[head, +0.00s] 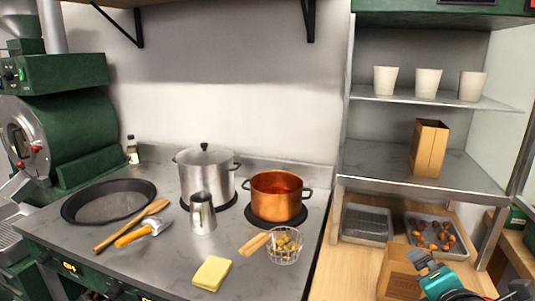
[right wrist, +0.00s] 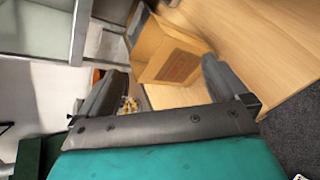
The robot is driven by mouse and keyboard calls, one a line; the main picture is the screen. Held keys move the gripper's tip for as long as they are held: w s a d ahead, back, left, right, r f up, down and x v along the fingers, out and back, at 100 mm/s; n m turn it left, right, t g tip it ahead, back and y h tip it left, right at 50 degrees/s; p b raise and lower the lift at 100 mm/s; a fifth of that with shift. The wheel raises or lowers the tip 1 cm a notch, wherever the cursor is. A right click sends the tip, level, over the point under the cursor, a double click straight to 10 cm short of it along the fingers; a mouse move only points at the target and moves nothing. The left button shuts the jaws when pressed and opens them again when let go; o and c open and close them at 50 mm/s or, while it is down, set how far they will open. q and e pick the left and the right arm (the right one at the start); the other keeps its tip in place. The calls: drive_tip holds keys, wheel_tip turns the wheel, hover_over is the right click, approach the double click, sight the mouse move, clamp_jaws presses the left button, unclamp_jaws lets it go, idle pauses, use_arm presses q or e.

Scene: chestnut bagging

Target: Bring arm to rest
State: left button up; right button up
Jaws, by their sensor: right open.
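My right gripper (head: 422,262) is at the bottom right of the head view, beside an open brown paper bag (head: 397,284) on the wooden counter. In the right wrist view the two dark fingers of the right gripper (right wrist: 164,70) are spread apart, with nothing held. The brown bag (right wrist: 168,52) shows beyond and between them, apart from the fingers as far as I can tell. My left gripper is in neither view.
A tray of chestnuts (head: 449,249) and a grey tray (head: 367,236) sit behind the bag. Above are a metal shelf (head: 385,173) with another paper bag (head: 428,148) and three cups. The stove (head: 150,270) at left holds pots, a pan, a wire basket and tools.

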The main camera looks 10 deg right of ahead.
drive_tip(key=s+a+f+m+g+y, duration=0.6)
drive_tip(key=s+a+f+m+g, duration=0.2)
drive_tip(key=s+a+f+m, duration=0.95)
drive_tip(key=w+f+t+y, duration=0.1)
drive_tip(key=w+f+t, duration=0.6)
drive_tip(key=w, duration=0.1)
drive_tip(key=shift+w+a+y, duration=0.15)
drive_tip(key=shift+w+y, duration=0.15)
